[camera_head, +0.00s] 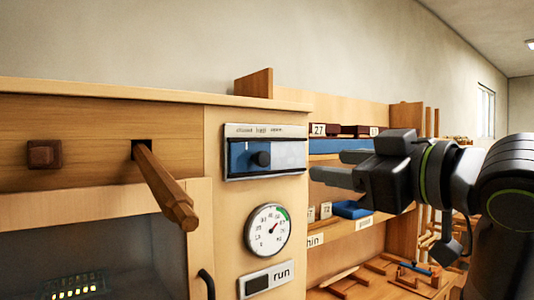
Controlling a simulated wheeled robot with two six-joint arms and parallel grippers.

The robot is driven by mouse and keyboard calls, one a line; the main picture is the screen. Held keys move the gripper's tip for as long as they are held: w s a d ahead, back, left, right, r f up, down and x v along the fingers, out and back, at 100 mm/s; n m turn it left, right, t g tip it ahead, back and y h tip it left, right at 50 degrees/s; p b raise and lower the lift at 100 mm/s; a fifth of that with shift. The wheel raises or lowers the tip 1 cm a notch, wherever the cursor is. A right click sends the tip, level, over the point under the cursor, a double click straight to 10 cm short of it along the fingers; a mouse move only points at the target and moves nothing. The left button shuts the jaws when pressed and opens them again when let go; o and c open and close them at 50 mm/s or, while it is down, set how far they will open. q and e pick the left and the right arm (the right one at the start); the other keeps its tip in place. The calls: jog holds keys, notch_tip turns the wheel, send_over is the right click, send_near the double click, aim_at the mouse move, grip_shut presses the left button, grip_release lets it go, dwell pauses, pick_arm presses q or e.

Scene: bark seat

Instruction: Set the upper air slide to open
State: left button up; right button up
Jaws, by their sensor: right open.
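The upper air slide is a wide plate (230,176) on the wooden front, with small lettering along its top that is too small to read surely. My left gripper is not in view.
A round gauge (268,231) and a plate marked "run" (268,281) are below the slide. A wooden handle (166,189) juts out to the left, near a square knob (45,154). Shelves (365,240) with blocks stand behind my right gripper.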

aim_at(265, 157)
jog(key=p+x, duration=0.6)
jog(key=x, duration=1)
jog(key=shift+w+a+r+p, duration=0.1)
jog(key=shift+w+a+p, duration=0.05)
jog(key=shift+p, duration=0.25)
jog(key=shift+w+a, duration=0.2)
jog(key=shift+w, duration=0.15)
grip_shut()
